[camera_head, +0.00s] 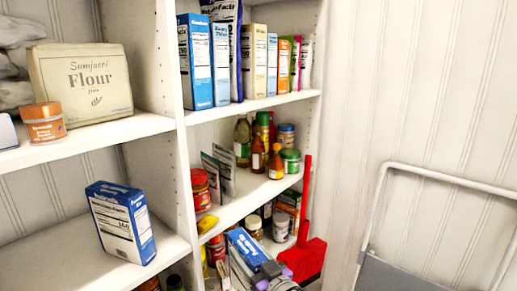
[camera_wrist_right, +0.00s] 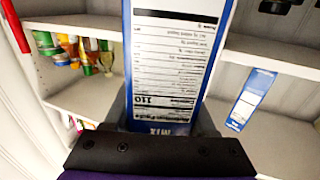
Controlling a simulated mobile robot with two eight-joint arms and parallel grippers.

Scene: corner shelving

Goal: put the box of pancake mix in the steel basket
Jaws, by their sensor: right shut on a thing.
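My right gripper (camera_head: 266,268) is at the bottom of the head view, in front of the lower shelves. It is shut on a blue box with a white nutrition panel (camera_head: 243,246), which appears to be the box of pancake mix. In the right wrist view the box (camera_wrist_right: 172,62) rises from between the fingers (camera_wrist_right: 163,118), with "MIX" readable near its gripped end. No steel basket can be made out in either view. My left gripper is not in view.
Another blue box (camera_head: 122,222) stands on the lower left shelf, with bare shelf around it. Bottles and jars (camera_head: 258,145) fill the corner shelves. A red dustpan-like object (camera_head: 303,257) and a folding step-stool frame (camera_head: 430,175) stand right.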

